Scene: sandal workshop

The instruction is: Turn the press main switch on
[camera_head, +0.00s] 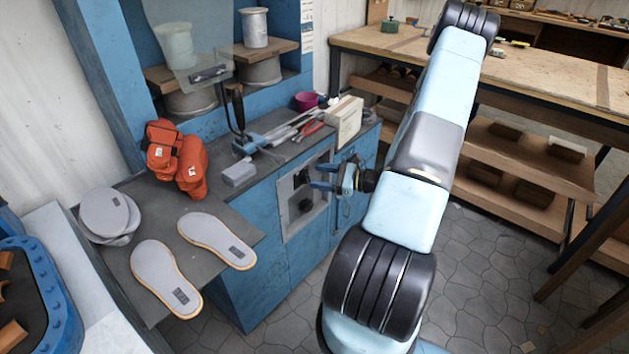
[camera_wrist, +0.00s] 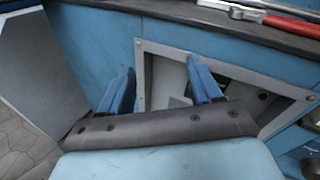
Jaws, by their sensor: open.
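A light grey switch panel (camera_head: 290,216) is set in the blue front of the press cabinet (camera_head: 258,250), below the worktop. A round black knob (camera_head: 306,205) sits low on it. A dark fitting (camera_head: 301,177) above it is partly hidden by my gripper; I cannot tell which is the main switch. My gripper (camera_head: 316,177) is open and empty, with its blue fingers pointing at the panel from the right. In the wrist view my gripper (camera_wrist: 160,66) is in front of the panel's grey frame (camera_wrist: 225,70). No switch shows clearly there, and contact cannot be told.
The worktop above the panel holds red-handled pliers (camera_head: 309,131), a cream box (camera_head: 344,119) and a magenta bowl (camera_head: 306,101). Orange gloves (camera_head: 190,165) and grey soles (camera_head: 217,240) lie at left. A wooden bench (camera_head: 540,65) stands behind right. Tiled floor (camera_head: 480,270) is open at right.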

